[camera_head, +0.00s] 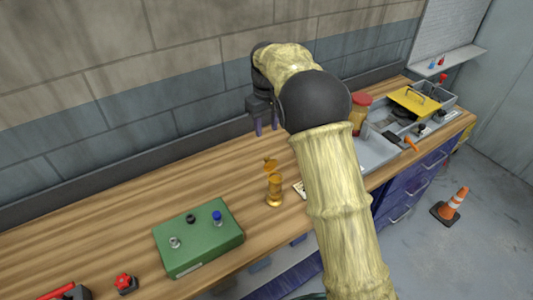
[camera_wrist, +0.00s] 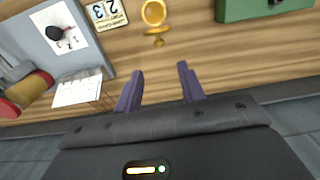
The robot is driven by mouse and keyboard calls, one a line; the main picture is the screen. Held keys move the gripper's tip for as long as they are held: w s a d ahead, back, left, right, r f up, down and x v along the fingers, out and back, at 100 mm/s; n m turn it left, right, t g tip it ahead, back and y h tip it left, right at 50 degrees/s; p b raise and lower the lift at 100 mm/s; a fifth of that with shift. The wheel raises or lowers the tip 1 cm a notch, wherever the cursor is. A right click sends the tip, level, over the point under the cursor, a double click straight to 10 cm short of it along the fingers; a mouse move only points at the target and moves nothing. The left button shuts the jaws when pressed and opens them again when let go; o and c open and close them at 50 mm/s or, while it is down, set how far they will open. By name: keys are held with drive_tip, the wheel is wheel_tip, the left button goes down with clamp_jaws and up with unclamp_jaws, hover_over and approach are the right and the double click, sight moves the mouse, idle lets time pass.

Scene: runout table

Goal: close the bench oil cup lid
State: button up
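The brass oil cup (camera_head: 275,191) stands upright on the wooden bench in the head view. Its lid (camera_head: 270,165) is raised, tilted up at the cup's back side. In the wrist view the cup (camera_wrist: 153,12) shows from above as a round brass rim at the top edge, and the lid (camera_wrist: 156,41) sticks out from it toward my gripper. My gripper (camera_head: 266,128) is above the bench, behind the cup in the head view. Its two purple fingers (camera_wrist: 160,84) are apart with nothing between them, and they do not touch the lid.
A green box (camera_head: 198,238) with small fittings stands left of the cup. A number card (camera_wrist: 105,13) lies close to the cup. A grey tray (camera_head: 376,153), a red-lidded jar (camera_head: 359,112) and a yellow-lidded bin (camera_head: 414,101) are at right. The wall runs behind the bench.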

sight(267, 157)
wheel_tip(267, 157, down, 12)
drive_tip(key=p, duration=0.2)
drive_tip(key=shift+p, duration=0.3)
clamp_jaws()
